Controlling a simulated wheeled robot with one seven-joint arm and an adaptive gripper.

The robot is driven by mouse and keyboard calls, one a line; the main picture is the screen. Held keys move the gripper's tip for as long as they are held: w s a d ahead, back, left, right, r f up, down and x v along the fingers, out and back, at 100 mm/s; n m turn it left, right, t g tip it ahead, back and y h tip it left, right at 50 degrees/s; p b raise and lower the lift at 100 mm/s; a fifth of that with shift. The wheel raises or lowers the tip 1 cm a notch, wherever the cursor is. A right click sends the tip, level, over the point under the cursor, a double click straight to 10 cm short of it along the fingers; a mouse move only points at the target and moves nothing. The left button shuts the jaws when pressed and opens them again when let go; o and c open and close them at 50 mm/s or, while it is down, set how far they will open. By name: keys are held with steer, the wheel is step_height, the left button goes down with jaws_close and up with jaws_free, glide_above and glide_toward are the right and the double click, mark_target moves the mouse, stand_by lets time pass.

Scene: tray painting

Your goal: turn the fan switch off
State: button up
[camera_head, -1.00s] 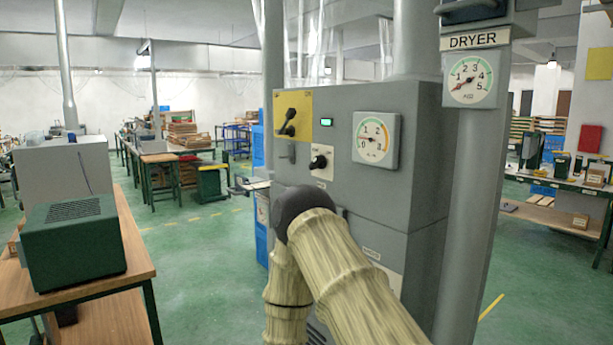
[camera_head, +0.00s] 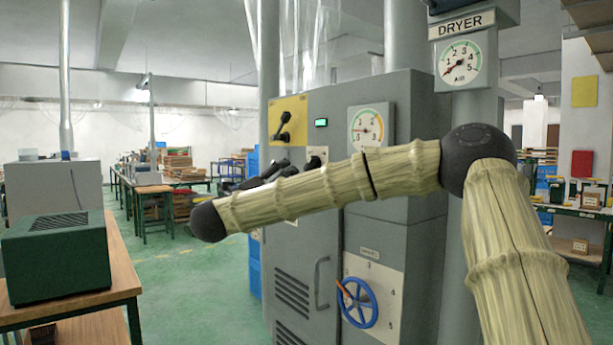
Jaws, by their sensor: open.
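The grey dryer cabinet (camera_head: 400,120) stands right of centre. Its upper face has a black lever (camera_head: 285,127) on a yellow plate (camera_head: 297,106), tilted up to the right. Lower right is a small white plate with a black knob (camera_head: 314,162), partly hidden by my gripper and arm. I cannot read which control is labelled as the fan switch. My gripper (camera_head: 284,168), dark and small behind my arm, is open and in front of the cabinet, just below the lever and left of the knob. Contact cannot be told.
A round gauge (camera_head: 368,128) and a green display (camera_head: 321,123) are on the cabinet. A blue handwheel (camera_head: 358,303) and a grey handle (camera_head: 321,284) are below. A wooden bench (camera_head: 105,275) with a green box (camera_head: 58,252) stands left. Green floor between is clear.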

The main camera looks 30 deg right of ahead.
mark_target(307, 164)
steer(key=x, duration=0.7)
steer(key=p+x, duration=0.1)
steer(key=x, duration=0.3)
steer(key=shift+s+d+r, duration=0.1)
steer(key=shift+s+r, duration=0.1)
steer(key=shift+s, duration=0.1)
steer(key=c, duration=1)
